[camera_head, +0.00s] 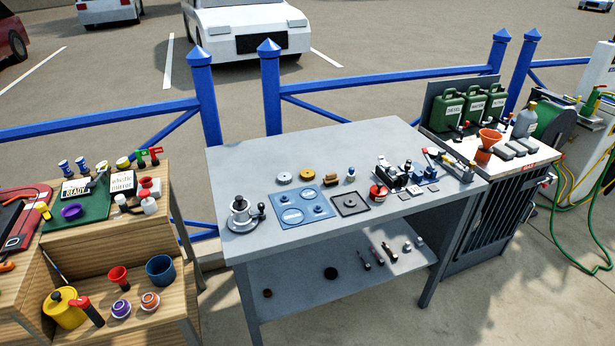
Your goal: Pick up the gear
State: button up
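My gripper is not in view.
A silver winch-like device (243,217) stands at the grey table's (240,160) left front. A wooden stand (120,240) is at left; blue railings (205,95) run behind.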

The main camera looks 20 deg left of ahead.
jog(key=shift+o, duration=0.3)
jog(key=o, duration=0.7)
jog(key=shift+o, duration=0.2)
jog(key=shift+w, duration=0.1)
